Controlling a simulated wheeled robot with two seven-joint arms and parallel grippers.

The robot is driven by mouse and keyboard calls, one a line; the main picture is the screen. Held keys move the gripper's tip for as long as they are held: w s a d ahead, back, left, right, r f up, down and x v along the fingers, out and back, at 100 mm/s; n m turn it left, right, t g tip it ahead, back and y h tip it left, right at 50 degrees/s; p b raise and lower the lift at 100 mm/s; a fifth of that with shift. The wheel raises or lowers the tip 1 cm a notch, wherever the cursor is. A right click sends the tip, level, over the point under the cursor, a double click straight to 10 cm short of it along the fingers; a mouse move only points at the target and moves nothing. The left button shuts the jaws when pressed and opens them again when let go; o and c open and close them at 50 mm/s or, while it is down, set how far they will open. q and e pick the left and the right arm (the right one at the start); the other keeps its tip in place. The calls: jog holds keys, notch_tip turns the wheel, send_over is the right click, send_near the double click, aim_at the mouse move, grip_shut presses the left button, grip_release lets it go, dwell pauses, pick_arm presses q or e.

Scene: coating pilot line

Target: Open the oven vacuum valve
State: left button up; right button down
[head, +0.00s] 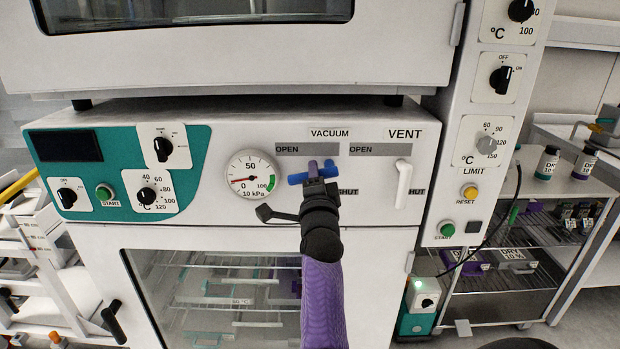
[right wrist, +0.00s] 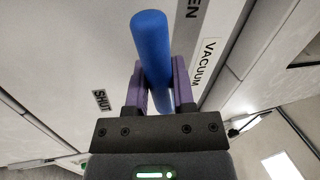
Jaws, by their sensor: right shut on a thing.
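The blue vacuum valve handle (head: 295,179) is on the oven's front panel, below the VACUUM label (head: 330,133). It lies roughly level in the head view, slightly tilted, with an end showing on each side of my gripper. My right gripper (head: 321,168) is shut on it, its purple fingers on either side of the bar. In the right wrist view the blue handle (right wrist: 152,45) runs between the fingers of the right gripper (right wrist: 160,90). The OPEN label (head: 288,150) is up and left of the handle; the SHUT label (head: 348,191) is partly hidden. My left gripper is not in view.
A white vent handle (head: 403,184) hangs upright to the right. A pressure gauge (head: 252,174) is left of the valve, its red needle pointing left. The glass oven door (head: 215,300) is below. A shelf rack with bottles (head: 546,162) stands at the right.

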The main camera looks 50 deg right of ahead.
jog(key=shift+r+m+g+h+p, duration=0.2)
jog(key=shift+m+p, duration=0.1)
jog(key=shift+m, duration=0.45)
jog(key=shift+r+m+g+h+p, duration=0.1)
jog(key=shift+r+m+g+p, duration=0.15)
jog(key=shift+m, duration=0.8)
jog(key=shift+c, duration=2.4)
grip_release()
jog(key=shift+w+f, duration=0.1)
